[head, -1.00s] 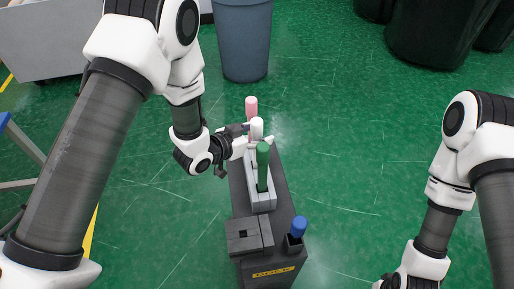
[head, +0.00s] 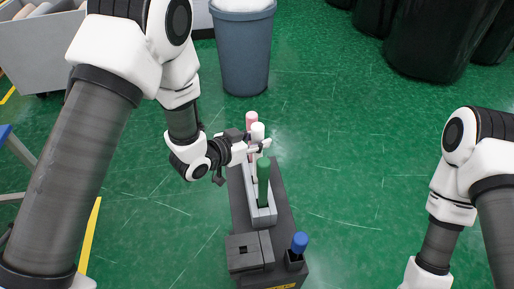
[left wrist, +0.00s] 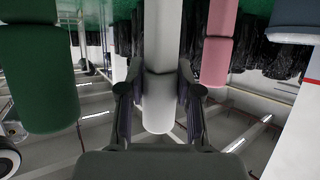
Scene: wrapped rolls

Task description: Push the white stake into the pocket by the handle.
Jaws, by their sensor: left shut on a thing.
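My left gripper (head: 258,147) is shut on the white stake (head: 258,131), which stands about upright above the dark stand (head: 284,210). In the left wrist view the white stake (left wrist: 158,105) sits between the two fingers. A pink stake (head: 251,120) is just behind it and a green stake (head: 263,175) in front, in a light grey holder (head: 263,217). The white stake's lower end is hidden by the green stake and gripper. A dark block (head: 244,252) with a small opening is at the near left of the stand. I cannot make out the handle.
A blue-topped piece (head: 299,242) stands in a dark socket at the stand's near right. A grey bin (head: 243,60) is behind the stand, and black bins (head: 425,45) are far right. Green floor (head: 350,180) lies open to the right. My right arm's gripper is outside the picture.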

